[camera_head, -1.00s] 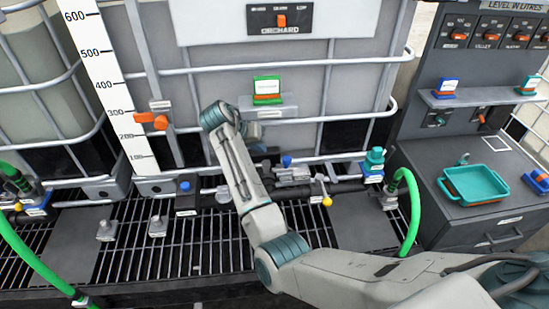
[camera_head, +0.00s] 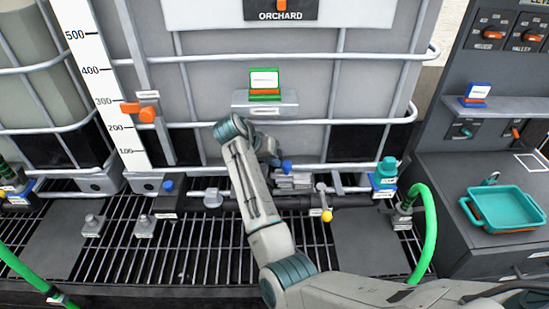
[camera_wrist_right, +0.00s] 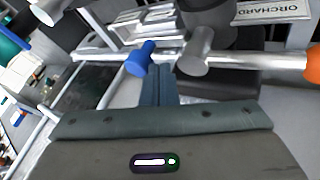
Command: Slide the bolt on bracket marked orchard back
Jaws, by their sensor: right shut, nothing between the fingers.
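A bolt with a blue knob (camera_head: 286,166) sits on a metal bracket (camera_head: 294,181) on the pipe below the middle of the tank. In the right wrist view the blue knob (camera_wrist_right: 139,59) stands just left of my fingertips. I cannot tell whether they touch it. My right gripper (camera_head: 271,158) is shut and empty, close to the knob's left in the head view; its fingers (camera_wrist_right: 158,85) also show in the wrist view. A plate reading ORCHARD (camera_wrist_right: 270,11) is at the wrist view's upper right. My left gripper is not in view.
A yellow-tipped valve lever (camera_head: 324,207) stands right of the bracket. Another blue knob (camera_head: 168,186) is farther left on the pipe. A green hose (camera_head: 430,235) and a teal tray (camera_head: 507,208) are at the right. The grating (camera_head: 200,258) in front is mostly clear.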

